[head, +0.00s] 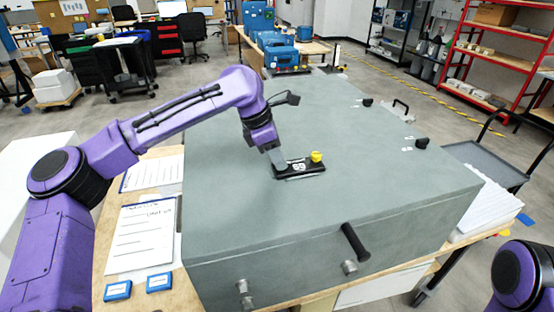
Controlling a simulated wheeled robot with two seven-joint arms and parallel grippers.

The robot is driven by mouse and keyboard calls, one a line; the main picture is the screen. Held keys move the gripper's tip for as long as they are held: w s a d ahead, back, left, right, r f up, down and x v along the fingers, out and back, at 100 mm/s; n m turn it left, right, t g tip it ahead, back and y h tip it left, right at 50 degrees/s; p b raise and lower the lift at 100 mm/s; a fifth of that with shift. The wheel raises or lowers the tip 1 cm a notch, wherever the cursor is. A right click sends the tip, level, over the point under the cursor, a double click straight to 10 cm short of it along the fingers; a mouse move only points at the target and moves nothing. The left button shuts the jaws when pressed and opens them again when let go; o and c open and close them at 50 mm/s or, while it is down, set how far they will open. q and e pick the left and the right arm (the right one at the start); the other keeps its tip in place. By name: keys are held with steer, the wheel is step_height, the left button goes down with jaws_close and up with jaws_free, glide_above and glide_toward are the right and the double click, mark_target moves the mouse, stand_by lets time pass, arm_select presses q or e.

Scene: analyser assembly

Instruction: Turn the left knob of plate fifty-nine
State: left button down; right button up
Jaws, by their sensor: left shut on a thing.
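Plate fifty-nine (299,173) is a small black plate marked 59, lying on top of the large grey analyser housing (250,205). A yellow knob (316,156) stands upright at its right end. My left gripper (276,160) reaches down onto the left end of the plate and is shut on the left knob, which the gripper hides. My right gripper is out of view; only a purple part of my right arm shows at the lower right corner.
Two small black knobs (421,143) (367,101) sit along the housing's right side. A black handle (355,242) sticks out of its front. Clipboards (142,238) and blue boxes (159,282) lie on the wooden table at left. The housing's top around the plate is clear.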

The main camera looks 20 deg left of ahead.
arm_select(q)
steer(key=shift+r, duration=0.25)
steer(key=c, duration=1.1)
jaws_free()
steer(key=shift+d, duration=0.1)
steer(key=shift+o, duration=1.1)
steer(key=shift+d+f, duration=0.1)
steer(key=shift+d, duration=0.05)
steer(key=b+v, duration=0.1)
steer(key=v, duration=0.9)
steer(key=shift+r, duration=0.3)
